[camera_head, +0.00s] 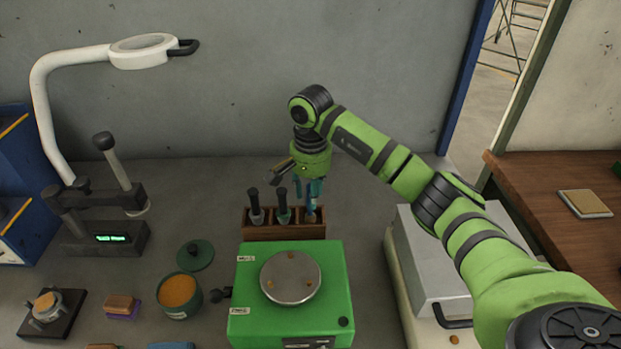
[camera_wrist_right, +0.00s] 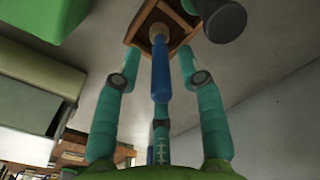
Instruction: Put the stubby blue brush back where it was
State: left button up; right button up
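The stubby blue brush (camera_head: 311,203) stands in the right compartment of the small wooden rack (camera_head: 284,232). In the right wrist view its blue handle (camera_wrist_right: 160,82) points toward my palm, and its other end sits at the rack (camera_wrist_right: 138,34). My right gripper (camera_head: 314,187) is above that compartment, pointing down. In the wrist view its teal fingers (camera_wrist_right: 159,70) are spread around the handle, with visible gaps at both sides. Contact with the rear finger cannot be told. My left gripper is not in view.
Two dark-handled tools (camera_head: 255,208) (camera_head: 283,207) stand in the rack's other compartments. A green machine with a round plate (camera_head: 245,290) is just in front. An orange-filled pot (camera_head: 180,305) and lamp (camera_head: 45,110) are left. A grey box (camera_head: 445,260) is right.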

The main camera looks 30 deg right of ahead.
notch_tip(320, 180, up, 4)
jog(key=shift+r+b, duration=0.25)
jog(key=shift+b, duration=0.95)
notch_tip(320, 180, up, 6)
jog(key=shift+r, duration=0.1)
jog(key=shift+s+r, duration=0.1)
jog(key=shift+r, duration=0.6)
